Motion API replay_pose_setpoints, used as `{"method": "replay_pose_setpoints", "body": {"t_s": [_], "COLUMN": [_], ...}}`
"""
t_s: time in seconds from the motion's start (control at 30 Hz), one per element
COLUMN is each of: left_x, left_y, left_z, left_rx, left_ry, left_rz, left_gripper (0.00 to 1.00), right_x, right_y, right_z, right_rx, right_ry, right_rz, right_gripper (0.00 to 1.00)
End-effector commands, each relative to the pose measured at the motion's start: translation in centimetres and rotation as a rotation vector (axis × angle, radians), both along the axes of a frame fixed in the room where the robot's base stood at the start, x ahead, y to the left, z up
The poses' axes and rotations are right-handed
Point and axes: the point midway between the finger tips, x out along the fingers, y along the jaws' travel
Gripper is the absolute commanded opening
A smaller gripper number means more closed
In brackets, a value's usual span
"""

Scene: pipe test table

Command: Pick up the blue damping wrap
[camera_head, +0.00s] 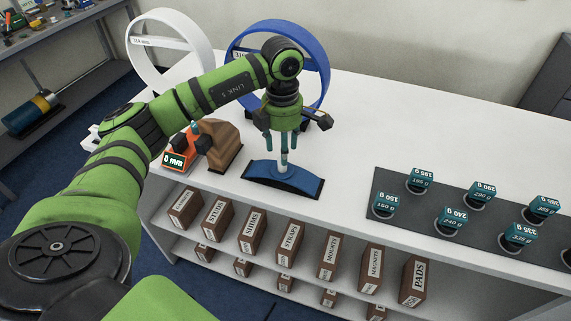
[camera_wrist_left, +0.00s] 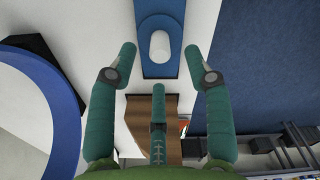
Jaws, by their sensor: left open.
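The blue damping wrap (camera_head: 300,182) is a low, curved blue piece with dark ends, lying near the front edge of the white table. In the left wrist view the wrap (camera_wrist_left: 172,20) shows at the top centre, with a pale rounded knob (camera_wrist_left: 160,46) standing on it. My left gripper (camera_head: 280,154) points down just above and behind the wrap, fingers apart and empty. In the left wrist view the gripper's fingertips (camera_wrist_left: 161,60) are on either side of the knob's line, with no contact visible. My right gripper is not in view.
A blue ring (camera_head: 240,42) and a white ring (camera_head: 140,58) stand behind. A brown block (camera_head: 225,145) and an orange gauge (camera_head: 176,160) reading 0 mm sit left of the wrap. A dark tray (camera_head: 400,225) of labelled weights lies right. Labelled boxes fill the shelf below.

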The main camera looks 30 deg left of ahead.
Motion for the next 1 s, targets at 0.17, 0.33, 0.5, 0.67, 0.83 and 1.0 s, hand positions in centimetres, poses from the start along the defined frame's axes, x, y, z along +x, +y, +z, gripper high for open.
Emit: {"method": "replay_pose_setpoints", "body": {"t_s": [0.17,0.33,0.5,0.67,0.83,1.0], "left_x": [-0.4,-0.2,-0.2,-0.2,-0.2,-0.1], "left_y": [0.2,0.2,0.2,0.1,0.1,0.1], "left_z": [-2.2,-4.4,-4.8,-4.8,-4.8,-4.7], "left_rx": [0.0,-0.001,-0.002,-0.002,-0.002,-0.002], "left_ry": [0.006,0.002,-0.002,-0.002,-0.002,-0.003], "left_rz": [0.0,0.0,-0.001,-0.001,-0.001,-0.001], "left_gripper": [0.51,0.51,0.51,0.27,0.0,0.0], "right_x": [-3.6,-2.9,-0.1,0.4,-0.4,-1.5], "right_y": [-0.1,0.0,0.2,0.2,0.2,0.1], "right_z": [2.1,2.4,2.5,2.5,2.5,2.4], "right_rx": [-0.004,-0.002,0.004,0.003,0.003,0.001], "right_ry": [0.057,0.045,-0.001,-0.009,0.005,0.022], "right_rz": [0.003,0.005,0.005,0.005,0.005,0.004], "right_gripper": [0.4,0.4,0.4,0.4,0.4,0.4]}}
